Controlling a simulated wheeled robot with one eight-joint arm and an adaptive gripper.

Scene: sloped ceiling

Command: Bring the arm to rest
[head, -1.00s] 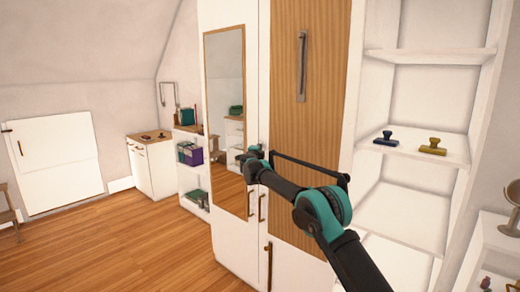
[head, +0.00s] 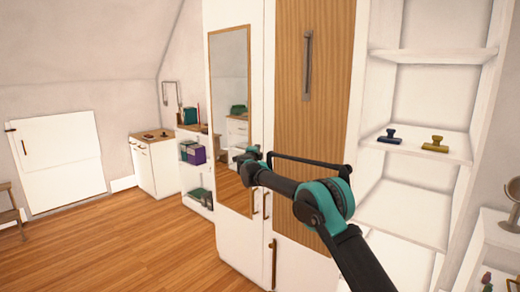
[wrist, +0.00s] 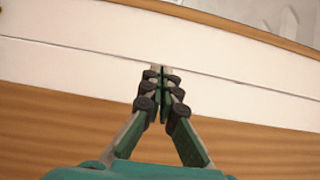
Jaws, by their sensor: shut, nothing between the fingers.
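My arm reaches up from the bottom right in the head view, in front of a tall white wardrobe (head: 236,238) with a mirror (head: 230,120) and a wood panel (head: 312,60). My gripper (head: 240,153) is at the arm's far end, in front of the mirror's right part. In the wrist view my gripper (wrist: 161,72) has its fingertips together with nothing between them. White and wood-coloured wardrobe surfaces fill the view behind it. I cannot tell how far the fingertips are from the door.
Open white shelves (head: 420,150) at right hold a blue stamp (head: 389,136) and a yellow stamp (head: 435,144). A white cabinet (head: 154,165) stands at the back left. The wooden floor (head: 110,240) at left is mostly clear, with a stool (head: 10,210) at the edge.

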